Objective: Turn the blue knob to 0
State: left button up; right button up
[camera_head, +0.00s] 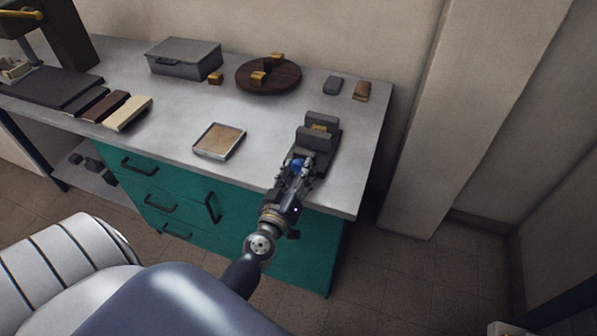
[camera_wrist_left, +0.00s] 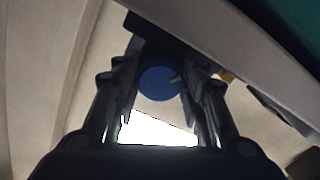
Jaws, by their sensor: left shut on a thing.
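The blue knob (camera_head: 298,164) is on the near end of a dark grey vise-like device (camera_head: 320,134) at the right part of the bench. In the left wrist view the round face of the blue knob (camera_wrist_left: 160,83) sits between the two fingers, with a small pale mark at its right edge. My left gripper (camera_head: 299,169) is at the knob and shut on it; it also shows in the left wrist view (camera_wrist_left: 162,90). Any scale or 0 mark cannot be made out. My right gripper is not seen.
The device stands on a grey bench top (camera_head: 270,120) over teal drawers (camera_head: 190,205). A shallow tray (camera_head: 219,141) lies to its left. A round wooden board (camera_head: 268,77), a grey box (camera_head: 184,57) and two small blocks (camera_head: 333,85) are farther back. A wall is behind.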

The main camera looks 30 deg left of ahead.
pick_arm(q)
jog(key=shift+n, duration=0.3)
jog(key=n, duration=0.4)
jog(key=shift+r+n+p, duration=0.1)
jog(key=shift+n+p, duration=0.2)
jog(key=n, duration=1.1)
jog(key=shift+r+n, duration=0.1)
jog(key=shift+n, duration=2.2)
jog(key=o, duration=1.1)
